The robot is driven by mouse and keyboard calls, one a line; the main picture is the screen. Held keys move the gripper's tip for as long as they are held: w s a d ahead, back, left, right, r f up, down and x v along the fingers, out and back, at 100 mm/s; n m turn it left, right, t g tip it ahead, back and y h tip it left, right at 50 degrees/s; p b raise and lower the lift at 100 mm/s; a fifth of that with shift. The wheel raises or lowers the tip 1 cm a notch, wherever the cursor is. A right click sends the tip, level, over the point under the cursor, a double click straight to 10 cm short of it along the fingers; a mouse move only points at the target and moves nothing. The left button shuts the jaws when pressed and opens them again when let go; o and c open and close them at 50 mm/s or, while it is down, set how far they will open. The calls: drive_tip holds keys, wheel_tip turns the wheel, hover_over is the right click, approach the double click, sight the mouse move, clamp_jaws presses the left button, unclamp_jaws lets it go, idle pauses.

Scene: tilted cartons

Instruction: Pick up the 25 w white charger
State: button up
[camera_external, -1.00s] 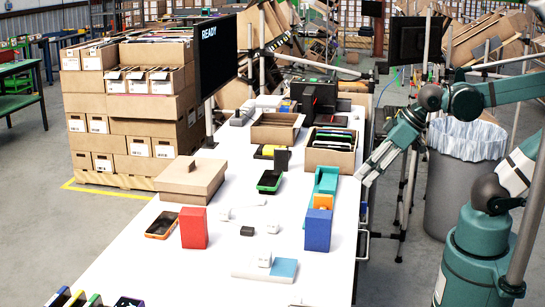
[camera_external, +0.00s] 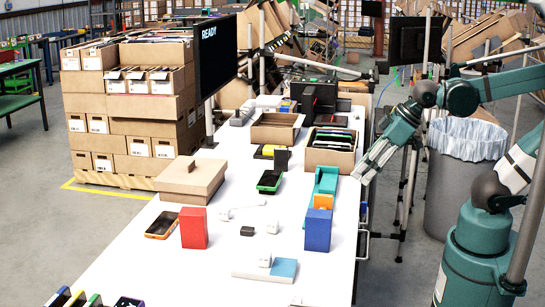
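My gripper (camera_external: 364,177) is over the table's right edge, right of the teal holder and well apart from the chargers. Its finger opening is too small to judge.
A red box (camera_external: 194,228) and a blue box (camera_external: 318,230) stand upright either side of the chargers. A teal holder (camera_external: 326,181), an orange-edged phone (camera_external: 161,224), a green handheld device (camera_external: 270,181) and cardboard boxes (camera_external: 191,180) are also on the table.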

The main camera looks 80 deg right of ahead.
drive_tip(key=w+a+r+n+g+p, duration=0.25)
drive_tip(key=w+r+n+p, duration=0.2)
drive_tip(key=w, duration=0.25)
drive_tip(key=n+g+p, duration=0.4)
drive_tip(key=n+p, duration=0.7)
drive_tip(key=p, duration=0.2)
hover_over(273, 220)
drive_tip(key=f, duration=0.8)
drive_tip(key=shift+s+d, duration=0.25)
drive_tip(key=shift+d, duration=0.1)
drive_tip(key=shift+w+a+f+n+p, duration=0.25)
drive_tip(key=shift+a+f+p, duration=0.15)
drive_tip(key=shift+f, duration=0.2)
drive_tip(key=shift+f, duration=0.1)
drive_tip(key=shift+f, duration=1.25)
